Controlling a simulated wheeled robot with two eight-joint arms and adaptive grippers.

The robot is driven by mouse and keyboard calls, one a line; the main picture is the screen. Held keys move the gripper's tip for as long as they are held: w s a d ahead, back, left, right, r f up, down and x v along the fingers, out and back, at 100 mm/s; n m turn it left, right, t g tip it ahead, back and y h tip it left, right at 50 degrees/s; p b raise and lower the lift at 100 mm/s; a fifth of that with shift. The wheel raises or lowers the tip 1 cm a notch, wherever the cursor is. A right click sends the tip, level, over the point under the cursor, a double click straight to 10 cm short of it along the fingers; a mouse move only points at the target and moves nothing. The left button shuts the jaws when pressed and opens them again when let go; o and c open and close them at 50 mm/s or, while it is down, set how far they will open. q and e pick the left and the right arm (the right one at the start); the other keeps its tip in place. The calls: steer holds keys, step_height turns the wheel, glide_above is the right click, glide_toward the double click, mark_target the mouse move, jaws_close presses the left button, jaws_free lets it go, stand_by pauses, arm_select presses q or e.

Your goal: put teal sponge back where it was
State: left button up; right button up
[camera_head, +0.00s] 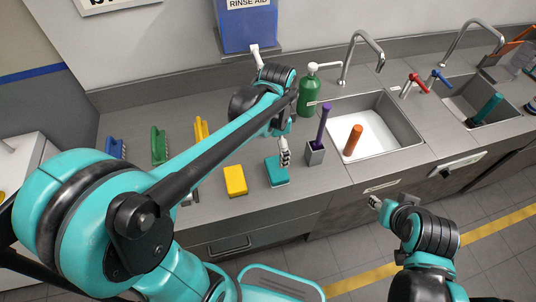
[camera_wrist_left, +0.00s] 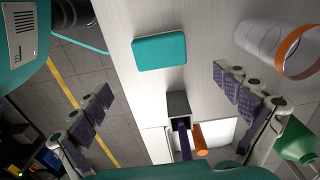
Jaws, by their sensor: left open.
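The teal sponge (camera_head: 277,172) lies flat on the grey counter, left of the grey holder with the purple-handled brush. It also shows in the left wrist view (camera_wrist_left: 159,52), with bare counter around it. My left gripper (camera_head: 284,152) hangs just above and behind the sponge. In the left wrist view its fingers (camera_wrist_left: 163,84) are spread wide with nothing between them. My right gripper (camera_head: 376,203) is at the lower right, in front of the counter, too small to read its jaws.
A yellow sponge (camera_head: 235,181) lies left of the teal one. The holder (camera_head: 315,154) stands close on the right, before the sink (camera_head: 398,146) with an orange object (camera_head: 353,140). A green bottle (camera_head: 309,96) stands behind. An orange-rimmed cylinder (camera_wrist_left: 262,35) shows in the wrist view.

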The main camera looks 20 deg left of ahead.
arm_select(q)
steer(key=s+a+r+n+t, duration=0.2)
steer(key=s+a+n+t, duration=0.2)
steer(key=s+n+t, duration=0.3)
steer(key=s+n, duration=0.3)
steer(key=shift+r+n, duration=0.15)
steer(key=shift+n, duration=0.25)
steer(key=shift+w+a, duration=0.1)
step_height(320, 180, down, 5)
steer(key=b, duration=0.4)
steer(key=shift+r+b, duration=0.15)
steer(key=shift+b, duration=0.2)
